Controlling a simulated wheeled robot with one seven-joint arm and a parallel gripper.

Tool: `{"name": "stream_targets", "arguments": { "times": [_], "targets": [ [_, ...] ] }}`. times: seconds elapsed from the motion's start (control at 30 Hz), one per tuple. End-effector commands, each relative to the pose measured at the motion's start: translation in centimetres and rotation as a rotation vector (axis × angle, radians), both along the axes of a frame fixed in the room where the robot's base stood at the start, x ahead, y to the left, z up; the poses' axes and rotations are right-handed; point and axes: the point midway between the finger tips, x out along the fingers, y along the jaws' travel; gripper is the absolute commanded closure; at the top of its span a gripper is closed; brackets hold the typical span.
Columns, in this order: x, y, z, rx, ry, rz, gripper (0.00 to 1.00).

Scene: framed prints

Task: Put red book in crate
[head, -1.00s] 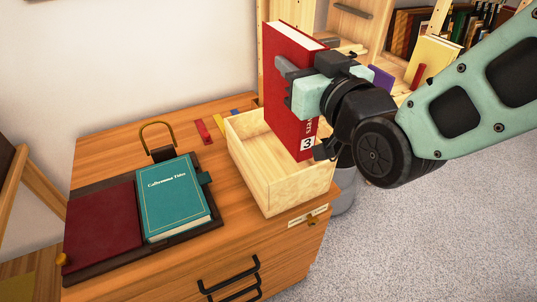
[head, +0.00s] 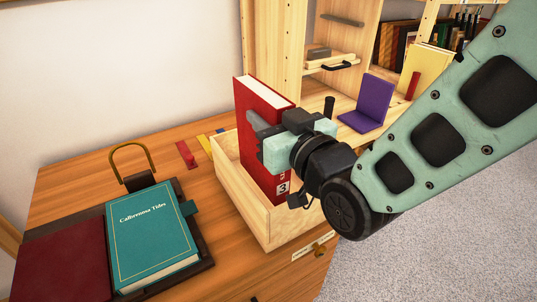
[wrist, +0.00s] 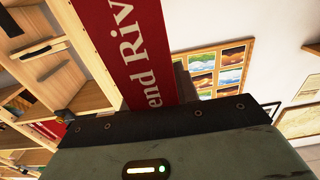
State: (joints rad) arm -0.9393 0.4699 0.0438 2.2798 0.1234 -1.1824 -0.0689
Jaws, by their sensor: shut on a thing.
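The red book (head: 262,128) stands upright, slightly tilted, with its lower part inside the light wooden crate (head: 243,207). The crate sits on the wooden cabinet top. My gripper (head: 268,140) is shut on the red book from the right side. The red book also fills the upper middle of the wrist view (wrist: 137,50), with white lettering on its spine. The book's bottom edge is hidden by the crate walls, so I cannot tell if it touches the crate floor.
A teal book (head: 152,238) and a dark red book (head: 60,258) lie on a dark tray left of the crate. A brass-coloured loop handle (head: 132,160) stands behind them. A shelf with a purple bookend (head: 368,103) is at the back right.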

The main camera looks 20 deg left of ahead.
Motion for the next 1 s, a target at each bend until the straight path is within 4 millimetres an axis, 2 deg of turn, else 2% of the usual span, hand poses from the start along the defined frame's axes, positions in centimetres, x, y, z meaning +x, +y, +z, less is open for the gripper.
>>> {"name": "stream_targets", "arguments": {
  "times": [0.1,0.27,0.5,0.93,0.97,1.0],
  "targets": [
    [0.0,0.1,-1.3,0.003,-0.001,0.001,1.0],
    [0.0,0.1,-2.2,0.004,-0.002,0.001,1.0],
    [0.0,0.0,-5.2,0.002,-0.001,0.0,1.0],
    [0.0,0.0,-5.8,0.005,-0.003,0.0,1.0],
    [0.0,0.0,-5.8,0.002,-0.001,0.0,0.61],
    [0.0,0.0,-5.8,0.001,0.0,0.0,0.5]
  ]
}}
